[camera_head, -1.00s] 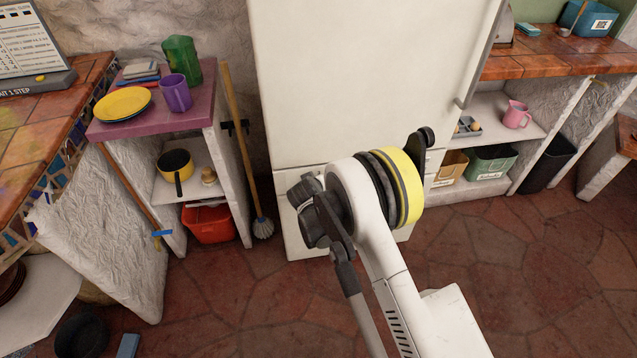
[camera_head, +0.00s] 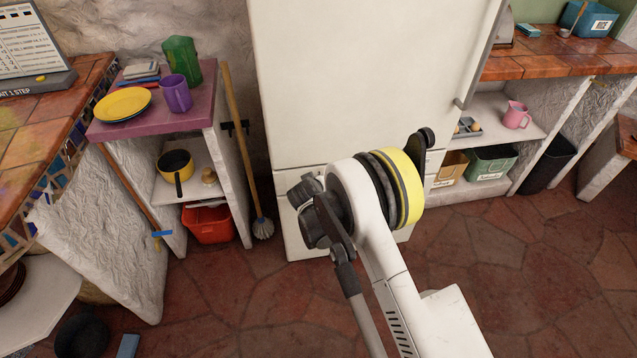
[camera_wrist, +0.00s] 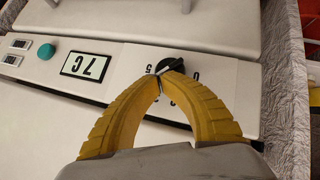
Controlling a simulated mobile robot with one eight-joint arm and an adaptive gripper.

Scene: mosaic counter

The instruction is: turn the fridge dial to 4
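The fridge (camera_head: 365,80) is a tall white block in the middle of the head view. In the wrist view, its white control panel carries a dark round dial (camera_wrist: 174,64), partly covered by my fingers. A 5 shows at the dial's left and a 0 at its right; other marks are partly hidden. My gripper (camera_wrist: 162,78) has yellow ribbed fingers, their tips drawn together over the dial's near side, apparently pinching its knob. The pointer's exact reading is unclear. In the head view my own arm hides the gripper and dial.
A display reading 7C (camera_wrist: 87,66) and a teal button (camera_wrist: 46,51) sit left of the dial on the panel. A broom (camera_head: 243,150) leans left of the fridge beside a purple-topped shelf (camera_head: 195,118). The floor (camera_head: 520,270) at the right is clear.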

